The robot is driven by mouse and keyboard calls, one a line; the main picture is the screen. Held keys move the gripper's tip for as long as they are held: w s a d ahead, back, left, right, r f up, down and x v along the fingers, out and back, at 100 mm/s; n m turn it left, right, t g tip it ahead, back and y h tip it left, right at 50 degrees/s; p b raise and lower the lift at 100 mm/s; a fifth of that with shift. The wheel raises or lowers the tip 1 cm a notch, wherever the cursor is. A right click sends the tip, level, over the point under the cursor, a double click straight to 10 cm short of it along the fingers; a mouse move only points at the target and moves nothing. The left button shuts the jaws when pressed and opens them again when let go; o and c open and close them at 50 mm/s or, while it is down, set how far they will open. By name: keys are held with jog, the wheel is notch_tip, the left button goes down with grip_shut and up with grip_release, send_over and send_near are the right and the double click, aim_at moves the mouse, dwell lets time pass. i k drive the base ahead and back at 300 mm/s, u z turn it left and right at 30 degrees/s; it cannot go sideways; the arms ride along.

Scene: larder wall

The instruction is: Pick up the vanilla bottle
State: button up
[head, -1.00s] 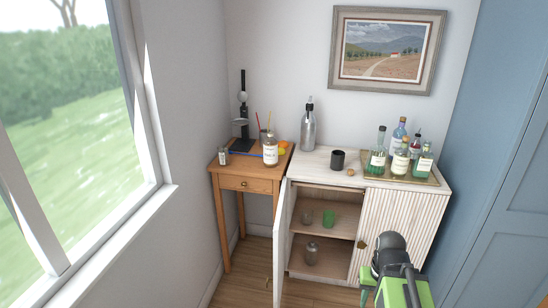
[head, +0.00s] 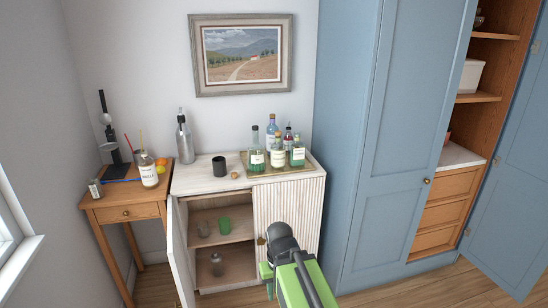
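I cannot tell which bottle is the vanilla bottle, as the labels are too small to read. Several bottles stand on the tray (head: 305,168) on the white cabinet: a green one with a white label (head: 256,157), a pale labelled one (head: 278,158), another green one (head: 298,156), a blue one (head: 271,132) and a dark-capped one behind. A pale labelled bottle (head: 148,175) stands on the wooden side table. My gripper (head: 267,277) is low in front of the cabinet, well short of all bottles. Its fingers are mostly hidden by my arm.
The cabinet's left door (head: 181,250) stands open, showing cups (head: 224,227) and a glass jar (head: 216,264). A black cup (head: 219,166) and a steel bottle (head: 185,140) stand on top. A tall blue cupboard (head: 362,150) rises at right, with open shelves beyond. Floor is clear at right.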

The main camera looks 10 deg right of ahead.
aim_at(146, 164)
jog(key=z, duration=1)
jog(key=i, duration=1.2)
jog(key=u, duration=1)
